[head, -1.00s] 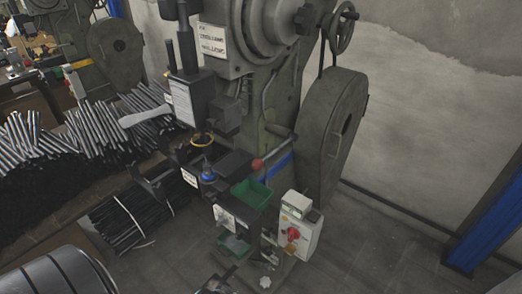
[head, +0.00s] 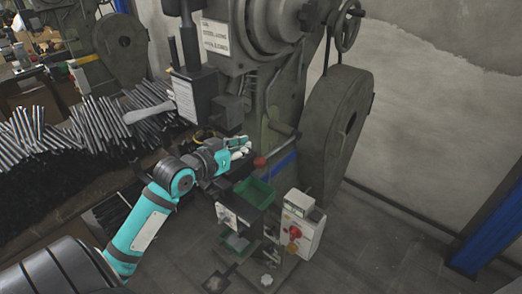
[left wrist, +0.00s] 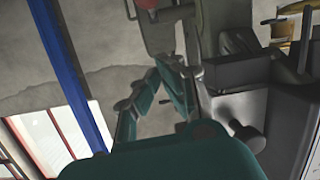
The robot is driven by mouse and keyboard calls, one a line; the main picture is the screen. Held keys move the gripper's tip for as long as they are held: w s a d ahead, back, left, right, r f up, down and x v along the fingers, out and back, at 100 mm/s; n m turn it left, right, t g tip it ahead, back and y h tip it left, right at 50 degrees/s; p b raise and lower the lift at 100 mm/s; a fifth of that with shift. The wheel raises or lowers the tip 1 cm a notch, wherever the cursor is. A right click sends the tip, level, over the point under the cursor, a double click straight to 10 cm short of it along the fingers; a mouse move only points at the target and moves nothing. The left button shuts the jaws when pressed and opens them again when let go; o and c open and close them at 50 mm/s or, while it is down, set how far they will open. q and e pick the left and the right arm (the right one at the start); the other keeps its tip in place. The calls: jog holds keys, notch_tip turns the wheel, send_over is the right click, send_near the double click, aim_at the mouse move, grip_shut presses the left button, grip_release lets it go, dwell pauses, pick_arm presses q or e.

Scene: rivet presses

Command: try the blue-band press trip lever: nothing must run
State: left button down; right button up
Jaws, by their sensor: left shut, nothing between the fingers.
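The grey-green press (head: 290,95) has a blue band (head: 283,165) low on its body. Its trip lever (head: 282,143) slopes down to a red knob (head: 260,163). My left gripper (head: 246,147) is shut and empty, just up and left of the knob; I cannot tell whether it touches. In the left wrist view, a red piece (left wrist: 147,3), likely the knob, shows at the top edge, beyond the teal fingers. My arm hides part of the press table. My right gripper is out of view.
A control box with a red button (head: 295,233) stands in front of the press, beside a green bin (head: 256,192). A large flywheel guard (head: 335,135) is at the right. Bundles of rods (head: 60,130) lie at the left. Floor at the lower right (head: 380,240) is clear.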

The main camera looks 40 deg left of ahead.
pick_arm(q)
jog(key=p, duration=0.3)
send_over(261, 157)
jog(key=w, duration=0.2)
jog(key=shift+s+a+f, duration=0.1)
jog(key=shift+f, duration=0.5)
jog(key=shift+s+a+f, duration=0.1)
jog(key=shift+f, duration=0.45)
jog(key=f, duration=0.1)
jog(key=s+f, duration=0.1)
jog(key=shift+d+f, duration=0.15)
jog(key=shift+f, duration=0.15)
jog(key=shift+s+f+p, duration=0.35)
jog(key=shift+s+f, duration=0.1)
jog(key=shift+f, duration=0.05)
jog(key=shift+w+f, duration=0.1)
